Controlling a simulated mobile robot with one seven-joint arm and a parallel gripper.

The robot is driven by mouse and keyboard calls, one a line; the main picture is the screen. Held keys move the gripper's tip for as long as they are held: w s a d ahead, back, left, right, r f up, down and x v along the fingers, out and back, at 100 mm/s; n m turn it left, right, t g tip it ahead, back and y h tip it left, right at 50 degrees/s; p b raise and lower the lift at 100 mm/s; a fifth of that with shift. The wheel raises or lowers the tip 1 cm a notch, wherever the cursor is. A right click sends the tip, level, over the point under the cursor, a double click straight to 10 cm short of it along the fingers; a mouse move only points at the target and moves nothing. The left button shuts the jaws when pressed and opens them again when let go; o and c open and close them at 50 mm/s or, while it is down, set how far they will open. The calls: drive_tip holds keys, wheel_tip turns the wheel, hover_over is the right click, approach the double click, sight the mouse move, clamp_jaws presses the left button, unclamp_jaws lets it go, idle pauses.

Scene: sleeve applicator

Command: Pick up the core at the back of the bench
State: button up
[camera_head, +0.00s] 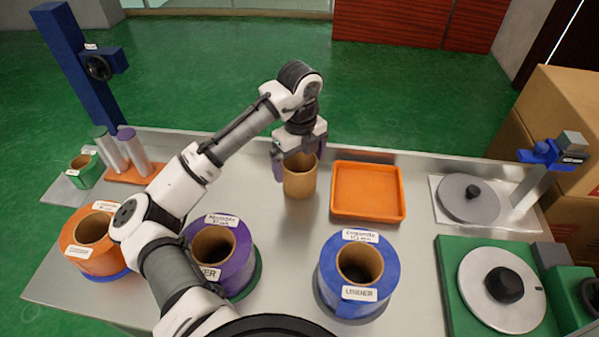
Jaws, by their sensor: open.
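The core (300,181) is a plain brown cardboard tube standing upright toward the back of the metal bench (290,235), just left of the orange tray. My gripper (297,168) points down at it from above and behind. The jaws are open, with one finger at the core's left side and the other near its upper right. The gripper partly hides the top of the core. Whether the fingers touch it I cannot tell.
The empty orange tray (367,191) is close on the right. Orange (80,259), purple (238,262) and blue (346,295) rolls stand along the front. A turntable (467,197) and a green machine (455,300) are at right. Metal posts (137,160) stand at back left.

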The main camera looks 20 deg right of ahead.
sight(299, 172)
drive_tip(key=f, duration=0.1)
drive_tip(key=f+p, duration=0.1)
drive_tip(key=f, duration=0.3)
drive_tip(key=shift+w+f, duration=0.1)
drive_tip(key=shift+w, duration=0.3)
drive_tip(key=shift+c, duration=0.3)
drive_tip(key=c, duration=1)
